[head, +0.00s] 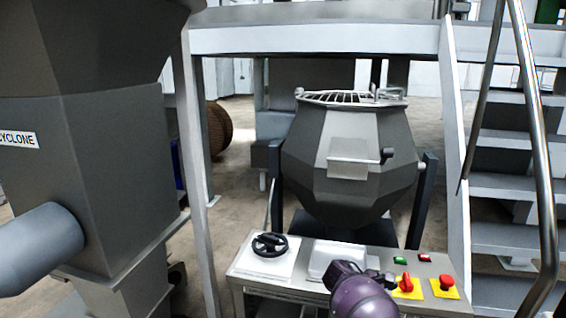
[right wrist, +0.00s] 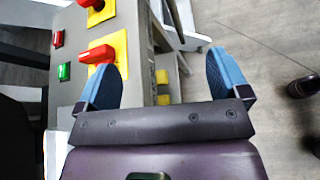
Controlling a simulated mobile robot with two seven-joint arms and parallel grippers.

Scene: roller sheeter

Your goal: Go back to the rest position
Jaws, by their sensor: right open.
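My right gripper (right wrist: 162,78) is open, with its two blue fingers apart and nothing between them in the right wrist view. In the head view my purple right wrist comes in from the bottom, in front of the control panel (head: 265,286). The left finger overlaps the yellow plate of a red rotary switch (right wrist: 97,53) in the right wrist view; I cannot tell whether they touch. That switch also shows in the head view (head: 406,282), right of my wrist. My left gripper is not in view.
The panel carries a black handwheel (head: 269,244), a green button (head: 398,260), a red button (head: 424,257) and a red stop knob (head: 446,281). Behind it stands a grey faceted drum (head: 345,165). A cyclone housing (head: 115,165) is at left, stairs (head: 510,185) at right.

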